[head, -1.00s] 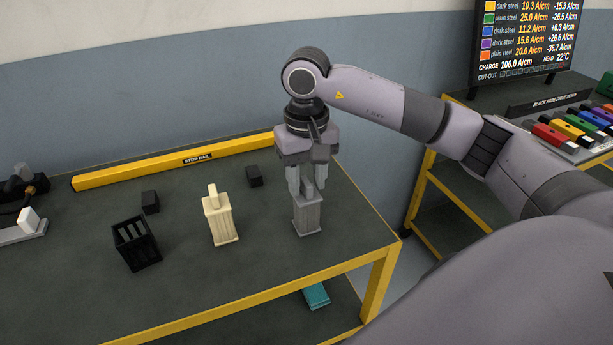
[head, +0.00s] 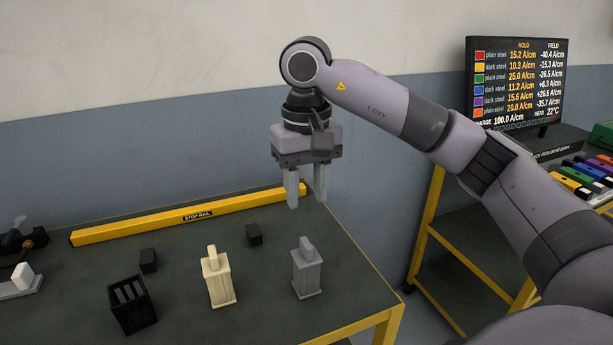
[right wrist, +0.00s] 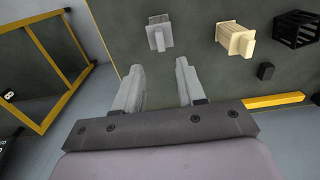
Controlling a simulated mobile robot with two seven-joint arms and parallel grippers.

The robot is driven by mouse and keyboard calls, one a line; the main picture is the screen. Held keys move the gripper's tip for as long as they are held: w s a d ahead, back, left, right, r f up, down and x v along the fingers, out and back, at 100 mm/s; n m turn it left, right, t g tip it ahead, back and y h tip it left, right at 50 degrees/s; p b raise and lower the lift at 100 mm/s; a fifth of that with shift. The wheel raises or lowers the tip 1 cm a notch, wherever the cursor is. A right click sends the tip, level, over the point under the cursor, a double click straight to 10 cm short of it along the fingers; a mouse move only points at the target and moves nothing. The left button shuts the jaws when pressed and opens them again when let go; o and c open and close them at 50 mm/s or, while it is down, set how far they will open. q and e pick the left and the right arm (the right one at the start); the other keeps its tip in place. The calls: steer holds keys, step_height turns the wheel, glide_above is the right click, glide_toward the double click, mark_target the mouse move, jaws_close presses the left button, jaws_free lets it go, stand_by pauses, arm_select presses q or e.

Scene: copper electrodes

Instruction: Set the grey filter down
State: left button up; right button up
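The grey filter (head: 307,270) stands upright on the dark table top (head: 260,310), to the right of the cream filter (head: 218,277). In the right wrist view the grey filter (right wrist: 160,36) shows beyond the fingertips, with a gap between. My right gripper (head: 306,200) is open and empty, raised above and behind the grey filter, fingers pointing down. The right wrist view shows its two fingers (right wrist: 158,75) spread apart with nothing between them. My left gripper is not in view.
A black slotted holder (head: 132,305) and two small black blocks (head: 254,235) (head: 148,261) stand on the table. A yellow stop rail (head: 190,216) runs along the back edge. A screen (head: 517,83) and coloured bars (head: 580,180) are at the right.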

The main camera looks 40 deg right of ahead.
steer(key=shift+r, duration=0.8)
